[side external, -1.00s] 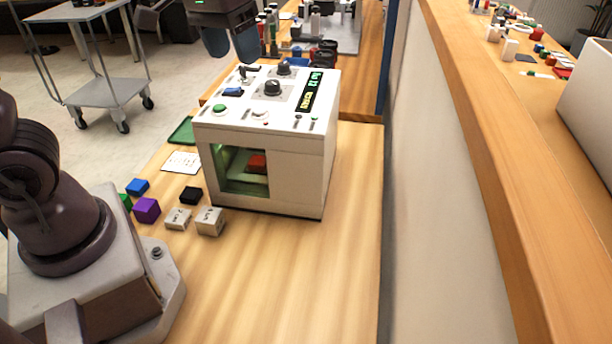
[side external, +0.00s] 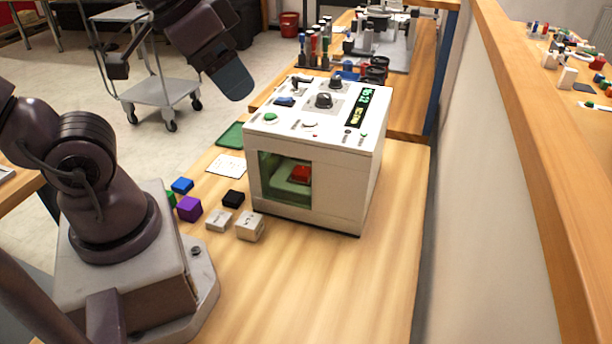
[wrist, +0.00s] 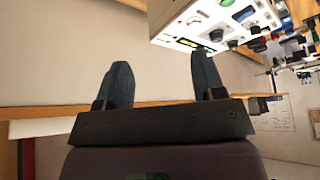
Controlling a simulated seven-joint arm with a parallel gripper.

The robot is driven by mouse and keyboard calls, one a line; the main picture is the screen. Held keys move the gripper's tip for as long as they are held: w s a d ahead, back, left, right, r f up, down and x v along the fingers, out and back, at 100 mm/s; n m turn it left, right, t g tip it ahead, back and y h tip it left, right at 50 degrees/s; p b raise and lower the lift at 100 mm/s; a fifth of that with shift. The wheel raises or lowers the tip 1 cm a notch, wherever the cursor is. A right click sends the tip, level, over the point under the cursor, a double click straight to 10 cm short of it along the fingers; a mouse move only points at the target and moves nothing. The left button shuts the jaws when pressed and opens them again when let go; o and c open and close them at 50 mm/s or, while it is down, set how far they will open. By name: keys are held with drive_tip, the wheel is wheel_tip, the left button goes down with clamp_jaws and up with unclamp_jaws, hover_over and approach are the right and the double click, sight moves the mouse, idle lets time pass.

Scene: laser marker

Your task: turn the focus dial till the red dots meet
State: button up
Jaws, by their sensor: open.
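The white laser marker (side external: 345,190) stands on the wooden bench, with a red block (side external: 300,174) inside its lit window. On its top are a large black dial (side external: 323,100) and a smaller black knob (side external: 335,84) behind it; I cannot tell which one is the focus dial. A dark display (side external: 357,108) shows green text too small to read. I cannot make out red dots. My gripper (side external: 234,80) is open, empty and tilted, in the air left of the marker's top. In the wrist view the marker (wrist: 180,15) is at the upper right, beyond the fingers.
Blue, purple, black and white small blocks (side external: 250,226) lie left of the marker, near a white card (side external: 226,165) and a green tray (side external: 231,134). Bottles and a metal fixture stand behind. A wall (side external: 460,200) runs along the right. The front bench is clear.

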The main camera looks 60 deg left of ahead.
drive_tip(key=m+g, duration=0.6)
drive_tip(key=m, duration=0.3)
approach(324, 95)
wheel_tip(324, 95, down, 9)
drive_tip(key=shift+s+f, duration=0.15)
drive_tip(key=shift+f, duration=0.05)
drive_tip(key=c, duration=0.9)
